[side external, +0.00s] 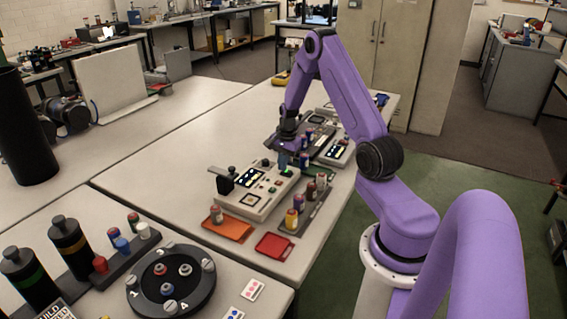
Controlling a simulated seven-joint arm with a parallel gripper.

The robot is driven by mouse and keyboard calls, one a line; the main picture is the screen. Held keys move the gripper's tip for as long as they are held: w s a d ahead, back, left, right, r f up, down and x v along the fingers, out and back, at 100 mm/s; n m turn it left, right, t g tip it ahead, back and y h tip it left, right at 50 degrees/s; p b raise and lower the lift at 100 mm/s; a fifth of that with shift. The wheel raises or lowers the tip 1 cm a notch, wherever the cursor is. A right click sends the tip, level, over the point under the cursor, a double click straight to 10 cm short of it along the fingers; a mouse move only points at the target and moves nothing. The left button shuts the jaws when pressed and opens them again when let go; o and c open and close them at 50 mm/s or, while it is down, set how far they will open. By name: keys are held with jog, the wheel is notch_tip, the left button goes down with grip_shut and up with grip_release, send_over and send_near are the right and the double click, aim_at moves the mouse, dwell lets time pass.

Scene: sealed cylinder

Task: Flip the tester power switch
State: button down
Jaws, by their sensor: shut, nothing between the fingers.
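The tester appears to be the beige box (262,203) with a small dark screen, a black clamp-like part on its left and small buttons, one red. Its power switch is too small to tell apart from the other controls. A green spot shows near the box's far right corner, close under my gripper. My gripper (284,160) points down over that far right end of the box. Its fingers are shut with nothing held. Whether the fingertips touch the box cannot be told from this view.
A dark tray (312,213) with several small cylinders stands right of the box. An orange tray (236,229) holding a cylinder and a red tray (272,246) lie in front. Another device with a screen (339,151) sits behind right. A black round carousel (150,292) stands at front left.

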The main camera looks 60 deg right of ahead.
jog(key=shift+s, duration=0.15)
jog(key=shift+s+r, duration=0.25)
jog(key=shift+s, duration=0.4)
notch_tip(320, 180, up, 14)
jog(key=w, duration=0.2)
dwell(0.3)
jog(key=shift+w+f, duration=0.1)
